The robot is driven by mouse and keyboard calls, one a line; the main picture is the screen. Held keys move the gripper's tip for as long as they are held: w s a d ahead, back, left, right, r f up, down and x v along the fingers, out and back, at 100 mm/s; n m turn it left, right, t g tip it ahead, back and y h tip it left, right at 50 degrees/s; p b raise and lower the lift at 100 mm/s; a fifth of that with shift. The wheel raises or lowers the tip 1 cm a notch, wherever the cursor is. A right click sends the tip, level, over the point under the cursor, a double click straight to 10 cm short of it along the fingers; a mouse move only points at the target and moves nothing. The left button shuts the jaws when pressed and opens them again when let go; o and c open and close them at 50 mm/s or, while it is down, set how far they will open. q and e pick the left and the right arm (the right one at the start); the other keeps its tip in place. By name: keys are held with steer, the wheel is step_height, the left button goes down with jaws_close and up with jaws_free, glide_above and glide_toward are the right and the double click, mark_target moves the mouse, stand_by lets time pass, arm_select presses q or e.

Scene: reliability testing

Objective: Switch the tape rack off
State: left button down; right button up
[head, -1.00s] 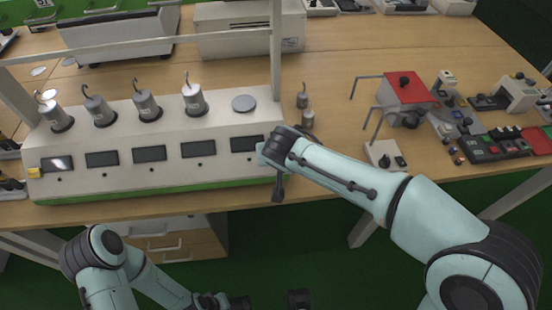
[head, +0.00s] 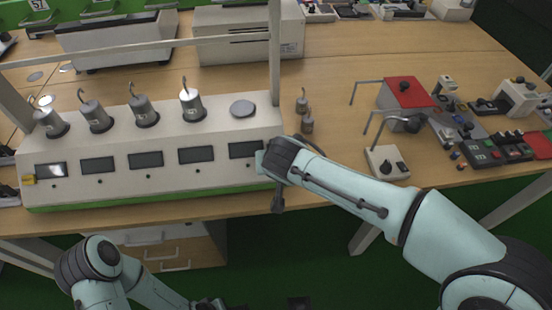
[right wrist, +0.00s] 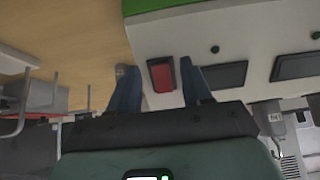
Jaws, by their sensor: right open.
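The tape rack (head: 140,172) is a long white unit with a green lower edge, several dark front displays and hooked metal weights on top. In the right wrist view, a red rocker switch (right wrist: 162,75) in a dark frame sits on the white panel of the rack (right wrist: 170,30). My right gripper (right wrist: 163,78) is open, its two fingers either side of the switch; contact cannot be told. In the head view, my right gripper (head: 278,198) is at the rack's right front corner, mostly hidden by its wrist. My left gripper (head: 212,304) is low, cut by the bottom edge.
A red-topped box (head: 407,93) and a small white control box with a knob (head: 387,163) stand farther right. A metal frame (head: 276,55) rises above the rack. Drawers (head: 170,250) are below the table.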

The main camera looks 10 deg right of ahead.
arm_select(q)
steer(key=shift+g+h, duration=0.3)
steer(key=shift+g, duration=0.3)
steer(key=s+r, duration=0.1)
steer(key=s+d+r+p, duration=0.2)
steer(key=s, duration=0.1)
arm_select(e)
steer(key=v, duration=1.3)
arm_select(q)
steer(key=shift+w+a, duration=0.1)
